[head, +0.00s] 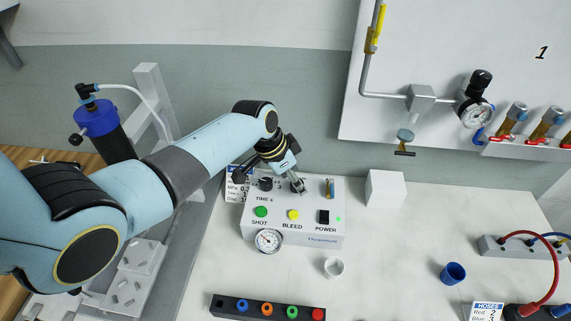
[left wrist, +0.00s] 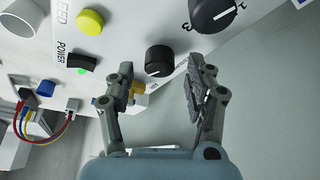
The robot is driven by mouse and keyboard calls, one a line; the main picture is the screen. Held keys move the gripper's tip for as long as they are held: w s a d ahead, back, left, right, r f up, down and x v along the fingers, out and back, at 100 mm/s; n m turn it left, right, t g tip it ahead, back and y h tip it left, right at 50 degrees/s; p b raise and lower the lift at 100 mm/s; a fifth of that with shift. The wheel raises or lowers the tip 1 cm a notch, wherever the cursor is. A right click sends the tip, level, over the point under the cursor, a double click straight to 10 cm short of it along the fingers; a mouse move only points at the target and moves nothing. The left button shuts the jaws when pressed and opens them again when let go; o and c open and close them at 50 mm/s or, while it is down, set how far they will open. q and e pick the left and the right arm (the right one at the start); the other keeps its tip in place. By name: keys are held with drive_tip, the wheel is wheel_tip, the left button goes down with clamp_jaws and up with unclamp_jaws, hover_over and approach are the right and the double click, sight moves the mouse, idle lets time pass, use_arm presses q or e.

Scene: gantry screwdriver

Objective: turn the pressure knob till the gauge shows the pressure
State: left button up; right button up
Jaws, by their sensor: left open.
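The white control box (head: 330,225) stands on the table with a round pressure gauge (head: 268,241) on its front; its reading is too small to tell. A small black knob (left wrist: 158,60) shows in the left wrist view, with a white pointer line. My left gripper (head: 298,186) is over the back of the box, pointing down and hiding the knob in the head view. In the left wrist view the open fingers (left wrist: 160,84) stand apart, with the knob ahead of and between their tips; contact cannot be told. My right gripper is out of view.
A larger numbered knob (left wrist: 212,12) is near the fingers. The box carries a green button (head: 261,211), a yellow button (head: 294,215) and a power switch (head: 323,217). A partly hidden card (head: 237,185) is behind. A white block (head: 385,189) stands to the right.

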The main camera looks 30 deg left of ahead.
use_arm(q)
drive_tip(key=v, duration=1)
drive_tip(key=shift+r, duration=0.35)
drive_tip(key=shift+s+a, duration=0.1)
